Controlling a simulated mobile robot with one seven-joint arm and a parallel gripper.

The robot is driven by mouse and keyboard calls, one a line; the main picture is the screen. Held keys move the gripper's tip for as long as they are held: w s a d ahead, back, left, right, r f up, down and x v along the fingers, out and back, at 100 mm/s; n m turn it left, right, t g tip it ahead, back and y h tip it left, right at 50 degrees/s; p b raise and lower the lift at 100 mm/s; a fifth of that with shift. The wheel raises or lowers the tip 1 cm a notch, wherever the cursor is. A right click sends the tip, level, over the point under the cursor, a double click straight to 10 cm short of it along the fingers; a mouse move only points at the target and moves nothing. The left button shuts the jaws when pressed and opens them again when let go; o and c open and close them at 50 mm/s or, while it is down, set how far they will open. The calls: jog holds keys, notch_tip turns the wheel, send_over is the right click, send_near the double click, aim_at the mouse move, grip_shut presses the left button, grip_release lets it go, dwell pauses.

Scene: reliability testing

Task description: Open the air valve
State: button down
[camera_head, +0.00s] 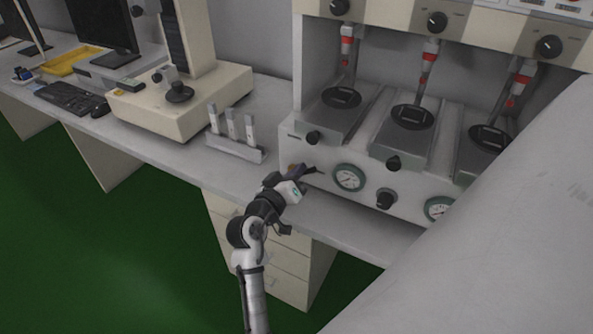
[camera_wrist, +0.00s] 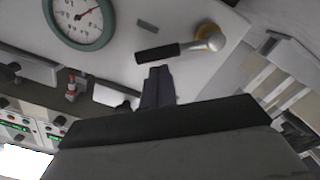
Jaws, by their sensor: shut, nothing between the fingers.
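The air valve (camera_wrist: 207,39) is on the pale front panel in the wrist view. It has a round brass and whitish body and a black lever handle (camera_wrist: 158,53) pointing left from it. My gripper (camera_wrist: 160,70) has its dark fingers together and empty. In that view the fingertips appear just below the handle, near its middle and free end; I cannot tell whether they touch it. In the head view my gripper (camera_head: 304,171) is at the left end of the machine's front panel and hides most of the valve.
A pressure gauge (camera_head: 349,177) is right of my gripper, with a black knob (camera_head: 386,199) beyond it. The white machine (camera_head: 330,150) stands on the grey bench (camera_head: 360,228). A rack with white pieces (camera_head: 235,148) stands to the left. Drawers are below the bench.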

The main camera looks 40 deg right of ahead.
jog(key=shift+s+d+f+m+b, duration=0.1)
jog(key=shift+s+f+m+b, duration=0.2)
jog(key=shift+m+b, duration=0.45)
jog(key=f+m+b, duration=0.1)
jog(key=b, duration=0.1)
jog(key=s+m+b, duration=0.1)
jog(key=b, duration=0.1)
jog(key=shift+d+f, duration=0.25)
jog(key=shift+f, duration=0.1)
jog(key=m+b, duration=0.1)
jog(key=f+m+b, duration=0.1)
jog(key=b, duration=0.1)
jog(key=s+m+b, duration=0.1)
jog(key=m+b, duration=0.1)
jog(key=shift+d+f, duration=0.2)
jog(key=shift+f, duration=0.05)
